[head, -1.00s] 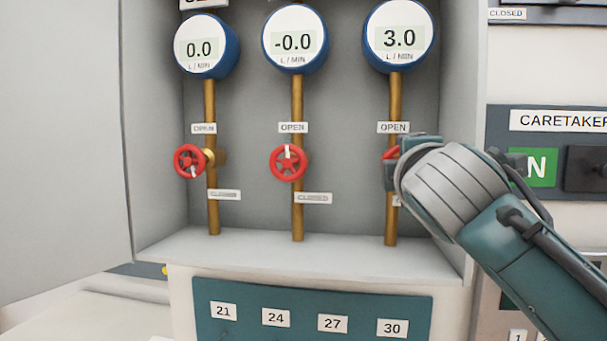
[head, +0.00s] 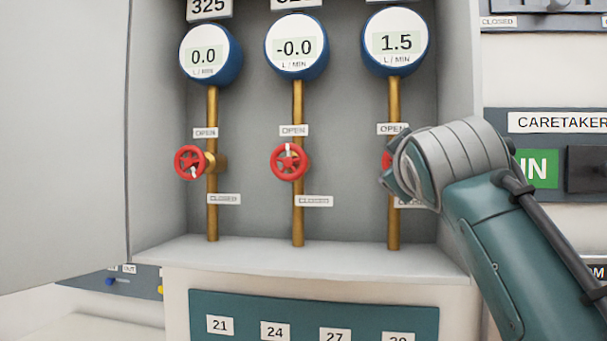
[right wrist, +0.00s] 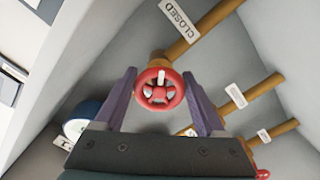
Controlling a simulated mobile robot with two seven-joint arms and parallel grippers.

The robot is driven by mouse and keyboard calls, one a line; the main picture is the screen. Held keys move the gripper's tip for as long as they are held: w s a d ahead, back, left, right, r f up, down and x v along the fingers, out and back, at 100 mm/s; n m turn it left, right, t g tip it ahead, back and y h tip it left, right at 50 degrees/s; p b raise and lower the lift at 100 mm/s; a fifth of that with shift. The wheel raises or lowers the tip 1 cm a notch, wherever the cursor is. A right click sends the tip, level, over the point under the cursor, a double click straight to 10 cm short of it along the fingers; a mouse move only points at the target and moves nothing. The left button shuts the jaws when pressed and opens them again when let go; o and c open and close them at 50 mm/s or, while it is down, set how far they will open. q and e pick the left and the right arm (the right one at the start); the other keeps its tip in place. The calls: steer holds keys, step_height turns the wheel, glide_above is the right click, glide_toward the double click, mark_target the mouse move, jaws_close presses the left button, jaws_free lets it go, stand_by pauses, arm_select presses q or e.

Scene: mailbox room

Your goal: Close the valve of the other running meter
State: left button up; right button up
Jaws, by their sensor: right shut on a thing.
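Three meters hang above brass pipes in the head view. The left meter (head: 204,52) reads 0.0, the middle meter (head: 296,46) reads -0.0 and the right meter (head: 396,42) reads 1.5. The left red valve wheel (head: 189,162) has its white mark pointing down. The middle wheel (head: 289,162) has its mark pointing up. The right wheel (head: 386,160) is mostly hidden by my right gripper (head: 393,172). In the right wrist view, my right gripper (right wrist: 159,76) is shut on this wheel (right wrist: 149,99), a finger on each side. My left gripper is out of view.
The open cabinet door (head: 65,140) stands at the left. A shelf (head: 300,257) lies below the pipes, above a teal numbered panel (head: 310,308). The caretaker panel (head: 530,142) is to the right, behind my right arm.

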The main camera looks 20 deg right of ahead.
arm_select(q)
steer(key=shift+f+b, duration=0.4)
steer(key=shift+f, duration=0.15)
arm_select(e)
steer(key=shift+f+m, duration=0.1)
steer(key=shift+m, duration=1)
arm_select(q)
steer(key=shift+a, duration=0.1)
arm_select(e)
steer(key=o, duration=1.3)
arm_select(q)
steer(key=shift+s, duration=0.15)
arm_select(e)
steer(key=shift+o, duration=0.2)
steer(key=shift+s, duration=0.1)
